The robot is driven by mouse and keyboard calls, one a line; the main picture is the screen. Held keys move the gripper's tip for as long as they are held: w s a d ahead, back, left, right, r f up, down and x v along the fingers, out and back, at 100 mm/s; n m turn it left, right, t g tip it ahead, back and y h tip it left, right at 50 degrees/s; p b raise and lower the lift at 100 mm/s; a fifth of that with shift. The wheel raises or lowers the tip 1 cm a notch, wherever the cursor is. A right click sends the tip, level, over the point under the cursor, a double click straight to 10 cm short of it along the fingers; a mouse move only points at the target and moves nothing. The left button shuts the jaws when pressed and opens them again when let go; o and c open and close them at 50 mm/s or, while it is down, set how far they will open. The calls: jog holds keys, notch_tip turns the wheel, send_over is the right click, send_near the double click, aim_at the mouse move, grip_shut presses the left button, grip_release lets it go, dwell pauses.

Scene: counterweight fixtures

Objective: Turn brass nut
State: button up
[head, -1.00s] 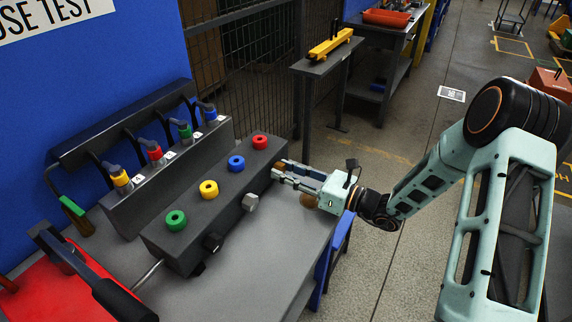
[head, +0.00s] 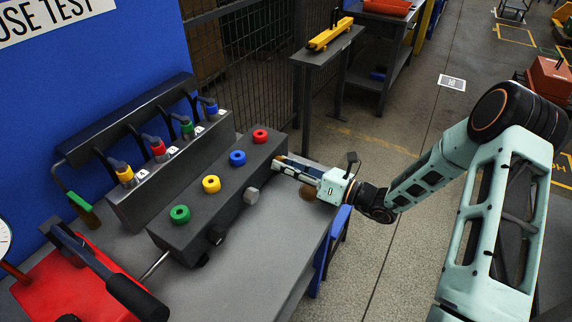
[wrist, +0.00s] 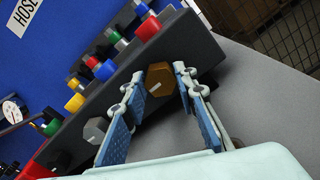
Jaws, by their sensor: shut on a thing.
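The brass nut (wrist: 161,77) is a brown-gold hex with a pale line on its face. A grey steel hex nut (head: 251,196) and a black one (head: 217,236) are on the same block's front side.
Red, blue, yellow and green ring caps (head: 238,158) line the block's top. Behind it is a rack with coloured hose fittings (head: 158,147). A red base with a black-handled lever (head: 137,298) is at lower left. The grey tabletop (head: 250,262) is clear in front.

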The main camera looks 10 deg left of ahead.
jog(key=o, duration=1.2)
jog(key=shift+c, duration=0.2)
jog(key=v, duration=1.1)
jog(key=shift+s+d, duration=0.15)
jog(key=shift+d, duration=0.35)
